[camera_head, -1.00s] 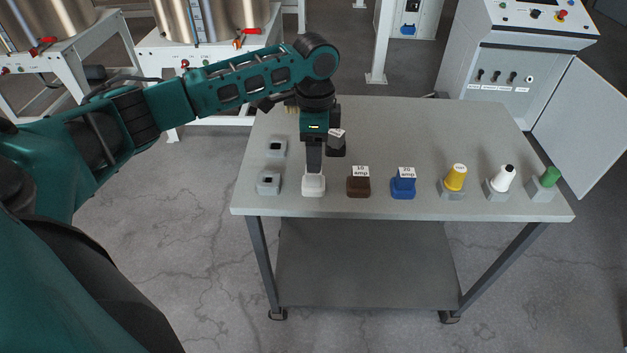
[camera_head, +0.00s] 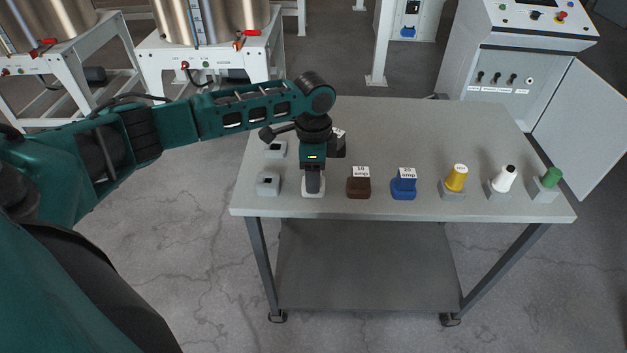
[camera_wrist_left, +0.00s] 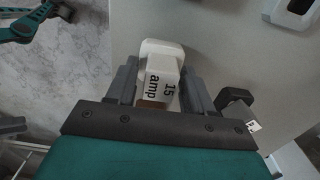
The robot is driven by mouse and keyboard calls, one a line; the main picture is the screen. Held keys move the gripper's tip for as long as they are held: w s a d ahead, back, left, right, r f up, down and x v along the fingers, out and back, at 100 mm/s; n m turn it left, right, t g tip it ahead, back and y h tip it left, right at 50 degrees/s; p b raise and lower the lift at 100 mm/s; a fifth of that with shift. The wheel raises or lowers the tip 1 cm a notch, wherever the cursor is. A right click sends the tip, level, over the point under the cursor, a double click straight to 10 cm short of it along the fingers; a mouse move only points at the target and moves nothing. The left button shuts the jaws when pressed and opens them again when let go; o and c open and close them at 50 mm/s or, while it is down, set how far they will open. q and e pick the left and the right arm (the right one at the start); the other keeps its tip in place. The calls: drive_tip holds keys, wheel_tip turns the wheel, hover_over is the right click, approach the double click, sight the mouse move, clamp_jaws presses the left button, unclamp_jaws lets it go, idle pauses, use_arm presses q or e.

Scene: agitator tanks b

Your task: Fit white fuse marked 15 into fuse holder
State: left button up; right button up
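The white fuse (camera_head: 313,192) stands upright near the front left of the table. In the left wrist view the white fuse (camera_wrist_left: 160,72) shows its "15 amp" marking. My left gripper (camera_head: 313,184) points down over it. In the wrist view my left gripper (camera_wrist_left: 160,88) has one finger on each side of the fuse's raised part, with narrow gaps that suggest it is not clamped. Two grey blocks with dark square openings, which look like fuse holders, stand to the left: a front one (camera_head: 268,184) and a back one (camera_head: 275,149). My right gripper is not in view.
A brown fuse (camera_head: 358,188) and a blue fuse (camera_head: 403,186) stand to the right, and a black fuse (camera_head: 338,146) behind. Yellow (camera_head: 456,178), white (camera_head: 504,178) and green (camera_head: 551,177) knobs on grey bases are farther right. The table's (camera_head: 420,125) back is mostly clear.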

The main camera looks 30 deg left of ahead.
use_arm(q)
drive_tip(key=c, duration=0.8)
wheel_tip(320, 180, up, 20)
drive_tip(key=p, duration=0.2)
drive_tip(key=o, duration=0.5)
clamp_jaws()
